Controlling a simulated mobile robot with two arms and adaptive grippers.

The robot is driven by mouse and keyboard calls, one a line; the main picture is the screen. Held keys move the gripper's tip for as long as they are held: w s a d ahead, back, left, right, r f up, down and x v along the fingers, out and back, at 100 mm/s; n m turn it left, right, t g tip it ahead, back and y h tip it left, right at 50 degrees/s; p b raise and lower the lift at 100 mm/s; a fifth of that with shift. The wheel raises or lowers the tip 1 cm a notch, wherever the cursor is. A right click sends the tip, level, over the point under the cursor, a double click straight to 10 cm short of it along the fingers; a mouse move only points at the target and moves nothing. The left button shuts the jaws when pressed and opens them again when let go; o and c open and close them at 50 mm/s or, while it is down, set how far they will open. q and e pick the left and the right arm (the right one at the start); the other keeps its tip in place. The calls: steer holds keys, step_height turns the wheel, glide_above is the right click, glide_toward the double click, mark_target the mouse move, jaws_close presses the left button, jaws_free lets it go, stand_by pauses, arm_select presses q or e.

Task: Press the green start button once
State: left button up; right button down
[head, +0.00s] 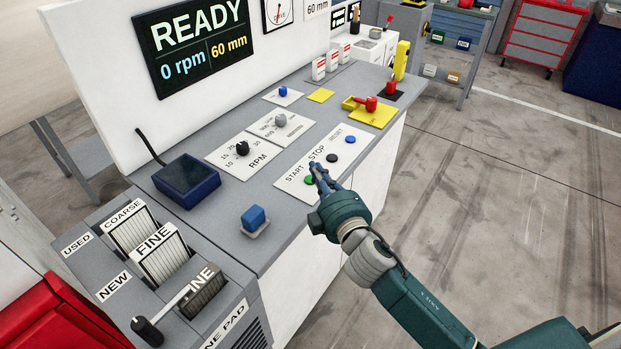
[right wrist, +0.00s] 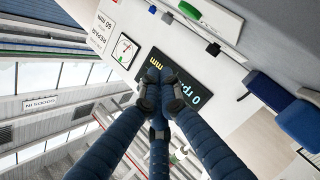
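The green start button (head: 309,180) sits on a white label plate (head: 292,184) marked START, STOP and RESET, near the front edge of the grey bench. My right gripper (head: 318,169) is just right of the green button, its blue fingers over the plate. I cannot tell whether a fingertip touches the plate. In the right wrist view the fingers of my right gripper (right wrist: 160,80) are drawn together with nothing between them. The display (head: 196,45) reads READY, 0 rpm, 60 mm. My left gripper is not in view.
A yellow base with a red handle (head: 371,104) stands further back. The floor at right is clear.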

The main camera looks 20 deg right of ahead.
steer(key=w+a+r+n+y, duration=0.3)
steer(key=a+r+n+y, duration=0.8)
steer(key=r+n, duration=0.4)
steer(key=n+g+h, duration=0.6)
steer(key=n+g, duration=0.4)
steer(key=n, duration=0.6)
glide_above(310, 179)
steer(key=d, duration=0.1)
step_height(310, 179, down, 10)
steer(key=shift+s+f, duration=0.15)
steer(key=shift+f, duration=0.1)
steer(key=shift+f+b, duration=2.45)
steer(key=shift+f, duration=1.85)
